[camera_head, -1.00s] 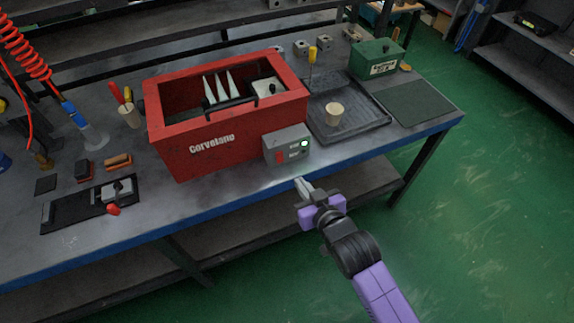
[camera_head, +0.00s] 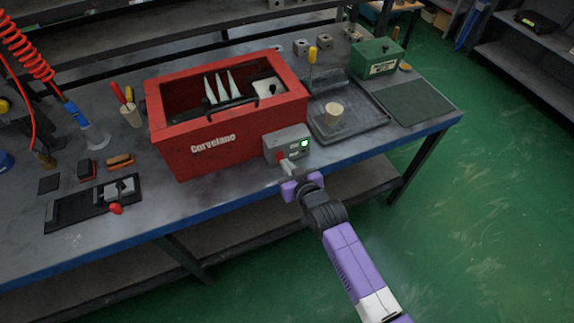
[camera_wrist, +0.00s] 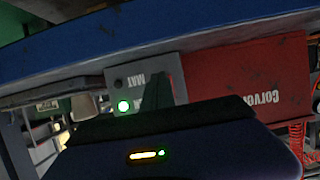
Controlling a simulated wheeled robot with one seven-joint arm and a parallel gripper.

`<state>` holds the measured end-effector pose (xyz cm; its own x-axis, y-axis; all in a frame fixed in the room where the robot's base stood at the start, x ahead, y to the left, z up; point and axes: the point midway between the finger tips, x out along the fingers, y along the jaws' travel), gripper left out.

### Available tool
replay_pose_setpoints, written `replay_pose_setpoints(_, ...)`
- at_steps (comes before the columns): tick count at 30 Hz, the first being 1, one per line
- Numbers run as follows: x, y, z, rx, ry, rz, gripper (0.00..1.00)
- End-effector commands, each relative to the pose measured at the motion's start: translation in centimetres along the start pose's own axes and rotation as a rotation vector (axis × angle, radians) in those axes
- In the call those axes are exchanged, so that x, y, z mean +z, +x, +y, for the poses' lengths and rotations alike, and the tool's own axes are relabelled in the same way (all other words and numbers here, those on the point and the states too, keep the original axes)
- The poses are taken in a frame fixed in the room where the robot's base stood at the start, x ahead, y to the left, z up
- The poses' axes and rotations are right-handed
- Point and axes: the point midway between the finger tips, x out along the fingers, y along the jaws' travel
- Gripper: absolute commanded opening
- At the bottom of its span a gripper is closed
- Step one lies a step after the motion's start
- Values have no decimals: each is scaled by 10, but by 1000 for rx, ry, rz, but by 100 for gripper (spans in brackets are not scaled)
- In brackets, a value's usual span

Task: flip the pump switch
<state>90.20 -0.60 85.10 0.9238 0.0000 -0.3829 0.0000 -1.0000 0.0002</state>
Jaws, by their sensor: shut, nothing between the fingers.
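The grey switch box (camera_head: 286,141) stands at the front of the red tank (camera_head: 228,120), near the bench's front edge. A green light (camera_head: 304,143) glows on its face. The red switch on its face is mostly hidden behind my fingers. My gripper (camera_head: 288,166) is shut and empty, its tips at the lower front of the box; I cannot tell whether they touch. In the wrist view the box (camera_wrist: 132,77) appears upside down with its green light (camera_wrist: 124,106) lit, and my dark gripper body covers the lower part of the picture.
A black tray (camera_head: 352,122) with a beige cup (camera_head: 333,113) lies right of the box. A green box (camera_head: 377,60) stands behind it. A black plate with a red-knobbed clamp (camera_head: 118,190) lies at left. The floor in front of the bench is clear.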

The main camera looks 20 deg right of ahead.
Motion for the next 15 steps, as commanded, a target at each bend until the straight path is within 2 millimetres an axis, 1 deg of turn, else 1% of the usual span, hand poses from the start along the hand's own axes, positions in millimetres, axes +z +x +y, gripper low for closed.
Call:
replay_pose_setpoints(7, 2, 1, 0, 0, 0, 7, 0)
replay_pose_setpoints(13, 7, 7, 0, 0, 0, 54, 0)
replay_pose_setpoints(15, 0, 5, 0, -1, 0, 55, 0)
